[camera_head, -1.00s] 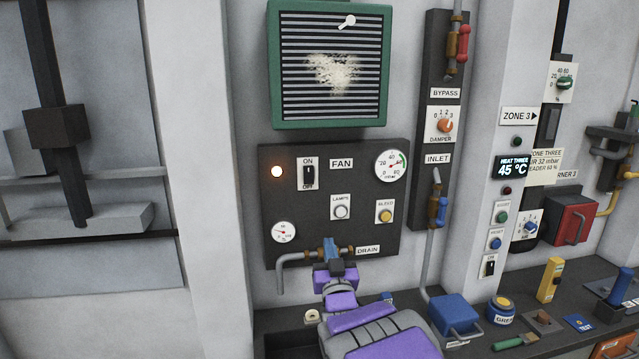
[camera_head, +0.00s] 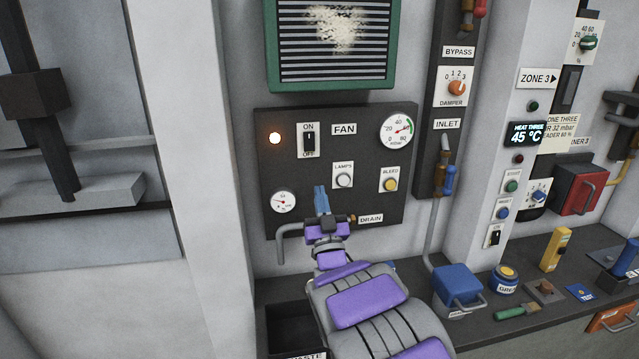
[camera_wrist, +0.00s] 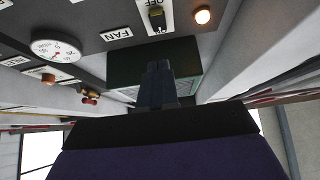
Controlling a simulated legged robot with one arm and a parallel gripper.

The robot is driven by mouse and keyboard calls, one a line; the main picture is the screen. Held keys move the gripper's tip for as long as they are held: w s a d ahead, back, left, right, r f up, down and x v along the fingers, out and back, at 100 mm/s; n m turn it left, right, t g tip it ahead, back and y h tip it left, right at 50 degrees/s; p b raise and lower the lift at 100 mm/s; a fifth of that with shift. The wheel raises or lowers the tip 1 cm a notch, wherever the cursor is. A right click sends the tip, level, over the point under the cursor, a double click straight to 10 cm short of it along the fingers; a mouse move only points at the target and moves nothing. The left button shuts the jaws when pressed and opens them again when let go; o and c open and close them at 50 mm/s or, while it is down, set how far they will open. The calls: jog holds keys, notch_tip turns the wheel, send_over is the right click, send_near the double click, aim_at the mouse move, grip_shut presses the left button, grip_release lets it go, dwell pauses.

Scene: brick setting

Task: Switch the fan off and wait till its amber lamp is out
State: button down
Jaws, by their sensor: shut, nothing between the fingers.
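The fan's black rocker switch (camera_head: 309,141) sits on a white plate marked ON above and OFF below, on the dark panel (camera_head: 375,155). I cannot tell for sure which side is pressed in. The round amber lamp (camera_head: 275,138) left of it is lit. My gripper (camera_head: 321,190) is shut and empty, below the switch and in front of the panel's lower part, pointing up. In the wrist view, the gripper (camera_wrist: 158,66) points toward the panel, with the switch (camera_wrist: 157,18) beyond its tip and the glowing lamp (camera_wrist: 202,15) beside that. The gripper appears apart from the switch.
A LAMPS button (camera_head: 344,180), a yellow BLEED button (camera_head: 390,184) and a small gauge (camera_head: 283,202) surround the gripper. The drain pipe (camera_head: 283,240) runs behind it. The larger gauge (camera_head: 398,130) is right of the FAN label. A green-framed grille (camera_head: 272,60) hangs above.

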aim_at(308, 149)
jog(key=x, duration=0.3)
jog(key=f+b+x, duration=0.1)
jog(key=x, duration=0.3)
jog(key=w+a+f+b+x, duration=0.1)
jog(key=x, duration=0.3)
jog(key=shift+w+a+r, duration=0.1)
jog(key=shift+w, duration=0.05)
jog(key=shift+w+a, duration=0.1)
jog(key=shift+w, duration=0.25)
jog(key=shift+w+d, duration=0.1)
jog(key=shift+d, duration=0.15)
jog(key=shift+a, duration=0.1)
